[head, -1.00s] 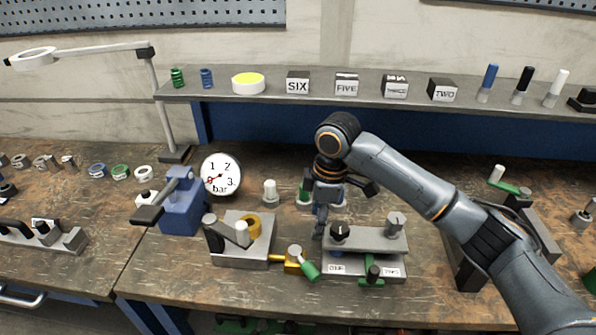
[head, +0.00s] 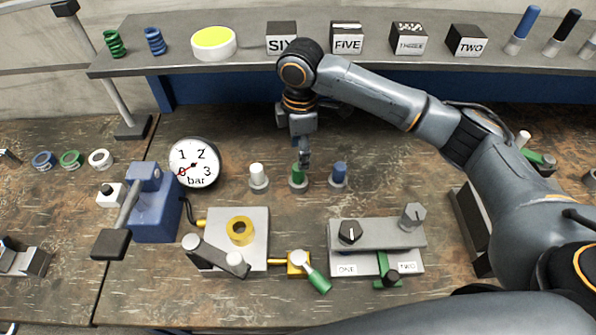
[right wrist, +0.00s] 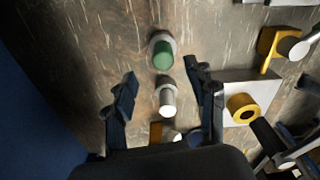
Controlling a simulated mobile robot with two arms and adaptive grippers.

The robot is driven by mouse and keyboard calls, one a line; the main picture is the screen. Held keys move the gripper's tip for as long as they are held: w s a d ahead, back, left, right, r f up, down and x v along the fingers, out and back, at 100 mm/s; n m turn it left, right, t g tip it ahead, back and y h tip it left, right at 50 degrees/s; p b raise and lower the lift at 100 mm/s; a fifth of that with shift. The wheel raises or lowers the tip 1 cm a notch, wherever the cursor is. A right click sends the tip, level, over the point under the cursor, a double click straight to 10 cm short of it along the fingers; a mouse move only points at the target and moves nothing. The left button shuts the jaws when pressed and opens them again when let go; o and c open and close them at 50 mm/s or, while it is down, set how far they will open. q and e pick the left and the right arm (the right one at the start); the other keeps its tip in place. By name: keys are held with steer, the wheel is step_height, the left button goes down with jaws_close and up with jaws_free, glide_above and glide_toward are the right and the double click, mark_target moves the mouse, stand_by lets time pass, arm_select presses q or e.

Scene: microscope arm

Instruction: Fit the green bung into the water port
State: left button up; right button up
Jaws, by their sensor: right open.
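The green bung (head: 298,176) stands upright in a pale round base on the bench, between a white bung (head: 258,175) and a blue bung (head: 339,173). My right gripper (head: 304,158) is open and empty, just above and behind the green bung in the head view. In the right wrist view the open fingers (right wrist: 160,72) spread either side of the row; the green bung (right wrist: 162,54) shows beyond the tips and the white bung (right wrist: 167,100) shows between the fingers. A grey block with a yellow ring (head: 240,230) stands in front; I cannot tell which opening is the water port. My left gripper is out of view.
A pressure gauge (head: 194,163) and blue clamp (head: 152,207) stand at left. A brass valve with a green handle (head: 315,278) adjoins the grey block. A fixture labelled ONE and TWO (head: 376,234) stands to the right. A shelf (head: 370,62) runs behind the arm.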

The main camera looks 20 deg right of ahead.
mark_target(298, 171)
steer(key=shift+f, duration=0.65)
steer(key=shift+w+f, duration=0.1)
steer(key=shift+f, duration=0.25)
steer(key=shift+a+f+p, duration=0.1)
steer(key=shift+f+p, duration=0.3)
steer(key=shift+f, duration=0.2)
steer(key=f, duration=0.2)
steer(key=f+p, duration=0.1)
steer(key=shift+s+a+f, duration=0.1)
steer(key=shift+s+f, duration=0.15)
steer(key=shift+s, duration=0.05)
steer(key=shift+f, duration=0.4)
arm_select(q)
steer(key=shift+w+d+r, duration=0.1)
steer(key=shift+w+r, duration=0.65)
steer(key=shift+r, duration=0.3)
arm_select(e)
jaws_close()
